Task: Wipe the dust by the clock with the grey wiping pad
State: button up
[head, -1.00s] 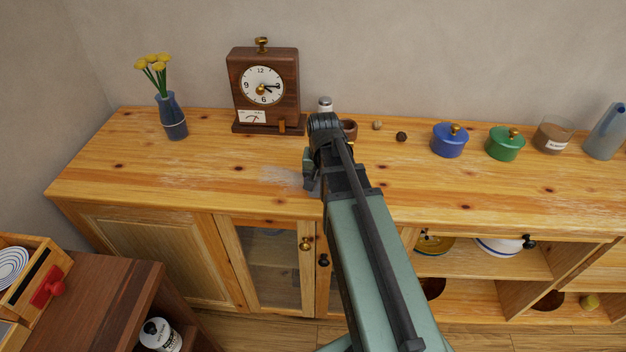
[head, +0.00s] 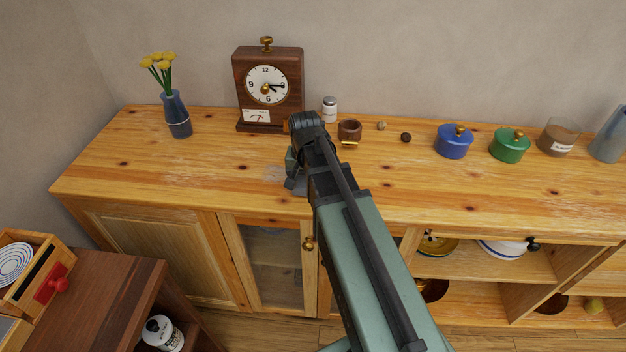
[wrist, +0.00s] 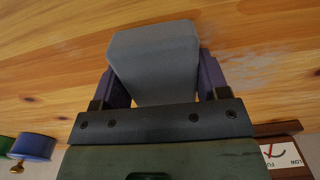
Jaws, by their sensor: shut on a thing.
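The grey wiping pad (wrist: 155,62) is held between the two fingers of my gripper (wrist: 158,82) in the wrist view. In the head view my gripper (head: 297,182) is over the wooden counter in front of the clock, and the arm hides most of the pad. Whether the pad touches the wood I cannot tell. The wooden clock (head: 267,88) stands upright against the wall. A pale dust patch (head: 268,172) shows left of the gripper. In the wrist view, dust smears (wrist: 250,68) lie right of the pad, with fainter streaks to its left.
On the counter (head: 120,165) a vase of yellow flowers (head: 177,115) stands left of the clock. A shaker (head: 329,108) and a brown cup (head: 349,131) stand to its right. Blue (head: 453,143) and green pots (head: 509,146) stand farther right. The counter's left front is clear.

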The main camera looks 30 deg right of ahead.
aim_at(276, 177)
jog(key=shift+w+a+r, duration=0.1)
jog(key=shift+w+a, duration=0.7)
jog(key=shift+a, duration=0.5)
jog(key=shift+w+a+f, duration=0.1)
jog(key=shift+w+a, duration=0.75)
jog(key=shift+a, duration=0.4)
jog(key=shift+w+a+r, duration=0.1)
jog(key=shift+w+a, duration=0.7)
jog(key=shift+a, duration=0.5)
jog(key=shift+w+a, duration=0.45)
jog(key=shift+a, duration=0.3)
jog(key=shift+w+a, duration=0.4)
jog(key=shift+a, duration=0.35)
jog(key=shift+w+d, duration=0.35)
jog(key=shift+w, duration=0.3)
jog(key=shift+w+d, duration=0.3)
jog(key=shift+w, duration=0.3)
jog(key=shift+s+d, duration=0.55)
jog(key=shift+d, duration=0.25)
jog(key=shift+s+d, duration=0.55)
jog(key=shift+d, duration=0.25)
